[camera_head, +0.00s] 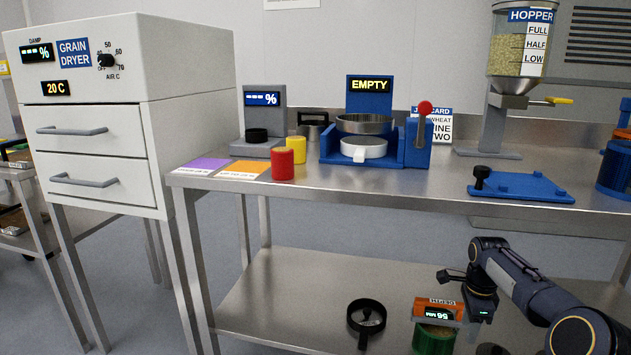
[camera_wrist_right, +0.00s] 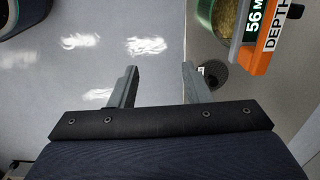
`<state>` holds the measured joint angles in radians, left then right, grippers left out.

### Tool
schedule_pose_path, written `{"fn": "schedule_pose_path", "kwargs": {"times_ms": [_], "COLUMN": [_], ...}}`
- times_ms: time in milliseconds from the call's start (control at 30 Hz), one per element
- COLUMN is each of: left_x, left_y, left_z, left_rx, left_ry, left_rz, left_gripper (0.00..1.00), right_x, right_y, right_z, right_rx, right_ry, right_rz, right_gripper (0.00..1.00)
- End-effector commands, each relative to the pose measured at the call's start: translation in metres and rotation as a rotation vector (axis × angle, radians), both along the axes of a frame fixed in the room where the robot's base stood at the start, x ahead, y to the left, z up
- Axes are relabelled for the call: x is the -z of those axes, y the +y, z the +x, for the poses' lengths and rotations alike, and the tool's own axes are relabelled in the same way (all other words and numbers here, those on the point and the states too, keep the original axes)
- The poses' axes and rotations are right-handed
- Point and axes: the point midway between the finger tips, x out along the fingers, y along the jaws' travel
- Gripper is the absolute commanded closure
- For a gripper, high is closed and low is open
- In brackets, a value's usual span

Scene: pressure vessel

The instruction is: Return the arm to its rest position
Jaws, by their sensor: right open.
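My right arm (camera_head: 520,285) comes in from the lower right in the head view, bent in front of the bench, with its wrist hanging near the lower shelf. My right gripper (camera_wrist_right: 158,86) shows in the wrist view with its two grey fingers apart and nothing between them. Grey floor lies beyond the fingers. A green jar (camera_head: 433,340) with an orange depth gauge (camera_head: 438,309) across its top is just left of the wrist in the head view. The gauge also shows at the upper right of the wrist view (camera_wrist_right: 264,38), apart from the fingers. My left gripper is not in view.
The steel bench (camera_head: 420,185) and its lower shelf (camera_head: 290,295) are close to the arm. A black round item (camera_head: 366,317) is on the shelf side. A blue plate (camera_head: 520,187), a hopper (camera_head: 518,50) and a blue tester (camera_head: 375,145) stand on the bench. A grain dryer (camera_head: 120,100) is left.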

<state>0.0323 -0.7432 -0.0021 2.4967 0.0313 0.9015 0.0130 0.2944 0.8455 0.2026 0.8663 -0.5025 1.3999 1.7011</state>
Motion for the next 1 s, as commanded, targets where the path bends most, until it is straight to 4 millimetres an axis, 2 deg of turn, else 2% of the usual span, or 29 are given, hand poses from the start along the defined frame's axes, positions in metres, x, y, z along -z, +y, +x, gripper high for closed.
{"fn": "schedule_pose_path", "kwargs": {"times_ms": [33, 367, 567, 667, 767, 867, 900, 1000], "left_x": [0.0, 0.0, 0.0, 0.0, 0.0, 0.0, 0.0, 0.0], "left_y": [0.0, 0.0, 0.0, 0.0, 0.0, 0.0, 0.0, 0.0], "left_z": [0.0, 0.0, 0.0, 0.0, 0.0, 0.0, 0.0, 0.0], "left_rx": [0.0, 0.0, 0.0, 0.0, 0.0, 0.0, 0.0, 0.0], "left_ry": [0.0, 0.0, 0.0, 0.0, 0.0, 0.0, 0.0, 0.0], "left_rz": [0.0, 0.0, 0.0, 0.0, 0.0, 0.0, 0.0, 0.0], "left_gripper": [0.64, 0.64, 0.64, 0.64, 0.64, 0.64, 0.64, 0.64], "right_x": [-0.008, -0.045, -0.079, -0.098, -0.119, -0.136, -0.14, -0.143], "right_y": [0.001, 0.015, 0.028, 0.038, 0.051, 0.068, 0.075, 0.094], "right_z": [-0.002, -0.023, -0.053, -0.076, -0.109, -0.155, -0.176, -0.227], "right_rx": [-0.02, -0.187, -0.363, -0.475, -0.616, -0.792, -0.867, -1.046], "right_ry": [-0.011, -0.06, -0.112, -0.148, -0.194, -0.258, -0.286, -0.361], "right_rz": [-0.001, 0.006, 0.007, 0.006, 0.002, -0.009, -0.015, -0.033], "right_gripper": [0.57, 0.57, 0.57, 0.57, 0.57, 0.57, 0.57, 0.57]}}
